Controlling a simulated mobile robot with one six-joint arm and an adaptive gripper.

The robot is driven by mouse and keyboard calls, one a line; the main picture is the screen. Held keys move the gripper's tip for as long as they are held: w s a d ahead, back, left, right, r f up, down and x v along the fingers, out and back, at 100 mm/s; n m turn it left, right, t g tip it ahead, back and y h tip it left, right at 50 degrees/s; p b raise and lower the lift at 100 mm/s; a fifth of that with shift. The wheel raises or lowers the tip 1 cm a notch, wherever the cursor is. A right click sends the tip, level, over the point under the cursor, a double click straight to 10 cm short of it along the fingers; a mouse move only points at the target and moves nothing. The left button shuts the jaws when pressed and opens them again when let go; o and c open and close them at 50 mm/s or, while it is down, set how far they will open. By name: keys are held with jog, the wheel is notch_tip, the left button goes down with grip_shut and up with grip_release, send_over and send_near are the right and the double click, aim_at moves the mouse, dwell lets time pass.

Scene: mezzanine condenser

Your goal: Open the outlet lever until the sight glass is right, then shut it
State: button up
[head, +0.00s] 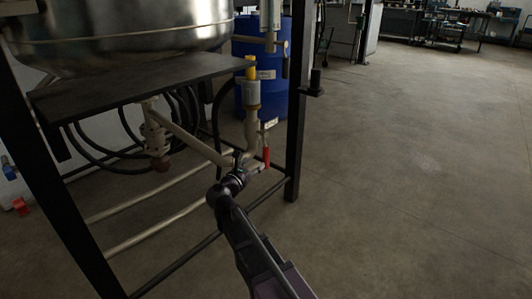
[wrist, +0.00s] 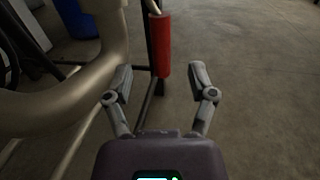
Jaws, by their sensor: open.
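The outlet lever has a red handle (head: 266,157) that hangs down beside the pale outlet pipe (head: 251,130) under the steel vessel. In the wrist view the red handle (wrist: 162,42) stands upright in the picture, just ahead of and between my two fingers. My gripper (wrist: 162,68) is open, with a finger on each side of the handle's lower end and gaps showing. In the head view my gripper (head: 250,168) is small and dark, close to the handle. A grey cylinder (head: 252,93) with a yellow top sits above the pipe; it may be the sight glass, but no level is readable.
A black frame post (head: 297,110) stands right of the pipe, with a blue drum (head: 275,75) behind. The steel vessel (head: 120,35) rests above a dark shelf (head: 140,85). Black hoses and pale pipes fill the space left of the lever. Open floor lies right.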

aim_at(264, 154)
jog(key=x, duration=0.9)
grip_shut()
